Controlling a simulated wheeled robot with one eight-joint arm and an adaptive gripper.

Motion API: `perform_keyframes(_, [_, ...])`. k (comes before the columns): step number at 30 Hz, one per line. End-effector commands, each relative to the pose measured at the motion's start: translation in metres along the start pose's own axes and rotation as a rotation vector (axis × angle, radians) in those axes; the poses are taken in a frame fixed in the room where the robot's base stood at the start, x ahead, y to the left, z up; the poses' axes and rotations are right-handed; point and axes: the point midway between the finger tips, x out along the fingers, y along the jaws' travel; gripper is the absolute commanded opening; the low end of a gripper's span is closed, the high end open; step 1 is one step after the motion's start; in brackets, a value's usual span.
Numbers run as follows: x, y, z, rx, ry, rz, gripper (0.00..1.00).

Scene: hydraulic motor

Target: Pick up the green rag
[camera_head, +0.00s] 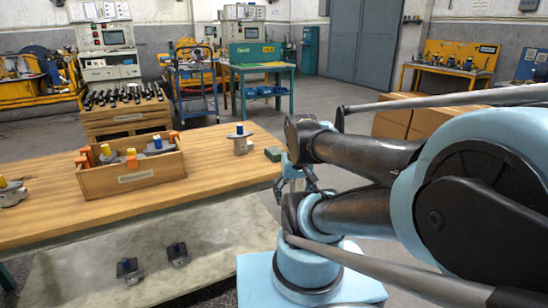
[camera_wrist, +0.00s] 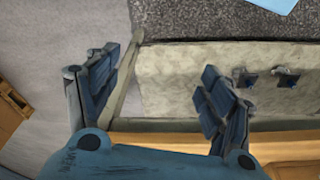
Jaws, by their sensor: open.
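A small dark green folded thing, likely the green rag (camera_head: 273,154), lies on the wooden table (camera_head: 225,160) near its right edge in the head view. My gripper (camera_head: 296,180) is just right of it and nearer the camera, by the table's end, partly hidden by my own arm. In the wrist view my gripper (camera_wrist: 160,88) has its two blue fingers spread wide with nothing between them. I cannot make out the rag in the wrist view.
A motor part with a blue top (camera_head: 240,140) stands left of the rag. A wooden crate (camera_head: 132,180) holds several parts. Two dark parts (camera_head: 130,270) (camera_head: 177,254) lie on the lower shelf; they also show in the wrist view (camera_wrist: 245,78). Cardboard boxes (camera_head: 400,115) stand behind my arm.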

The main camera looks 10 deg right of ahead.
Motion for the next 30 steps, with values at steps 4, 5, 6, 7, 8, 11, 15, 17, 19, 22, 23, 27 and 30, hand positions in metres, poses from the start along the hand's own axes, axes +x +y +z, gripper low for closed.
perform_keyframes(4, [0.0,0.0,0.0,0.0,0.0,0.0,0.74])
perform_keyframes(5, [0.0,0.0,0.0,0.0,0.0,0.0,0.74])
perform_keyframes(6, [0.0,0.0,0.0,0.0,0.0,0.0,0.77])
perform_keyframes(7, [0.0,0.0,0.0,0.0,0.0,0.0,0.83])
perform_keyframes(8, [-0.002,0.0,0.002,0.002,0.003,0.0,0.9])
perform_keyframes(11, [-0.012,0.0,0.003,0.022,0.009,0.0,1.0])
perform_keyframes(15, [-0.03,0.0,-0.02,0.103,-0.004,0.0,1.0])
perform_keyframes(17, [-0.04,0.0,-0.033,0.153,-0.012,0.0,1.0])
perform_keyframes(19, [-0.052,0.0,-0.05,0.215,-0.022,0.001,1.0])
perform_keyframes(22, [-0.066,0.001,-0.074,0.304,-0.035,0.004,1.0])
perform_keyframes(23, [-0.07,0.001,-0.082,0.331,-0.039,0.005,1.0])
perform_keyframes(27, [-0.087,0.001,-0.118,0.456,-0.058,0.011,1.0])
perform_keyframes(30, [-0.097,0.001,-0.145,0.545,-0.071,0.017,1.0])
